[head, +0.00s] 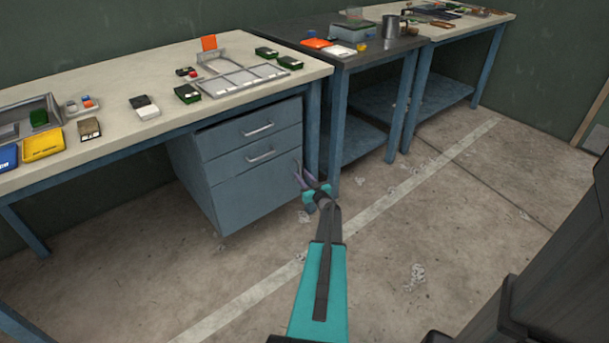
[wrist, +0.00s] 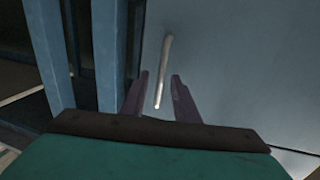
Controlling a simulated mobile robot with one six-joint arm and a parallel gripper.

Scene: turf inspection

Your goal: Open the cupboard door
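The cupboard door (head: 252,197) is the plain blue lower front of the cabinet under the light-topped bench, and it looks shut. In the wrist view the door (wrist: 235,65) fills the right side. A slim pale upright handle (wrist: 166,70) stands out from it. My gripper (head: 305,172) is at the cabinet's right front edge in the head view. In the wrist view my gripper (wrist: 160,88) is open, its two purple fingers on either side of the handle's lower part. I see no finger clearly touching it. The handle is not visible in the head view.
Two drawer handles, upper (head: 257,130) and lower (head: 261,156), sit above the door. A blue bench leg (head: 313,125) stands close right of the cabinet; blue uprights (wrist: 108,55) show left in the wrist view.

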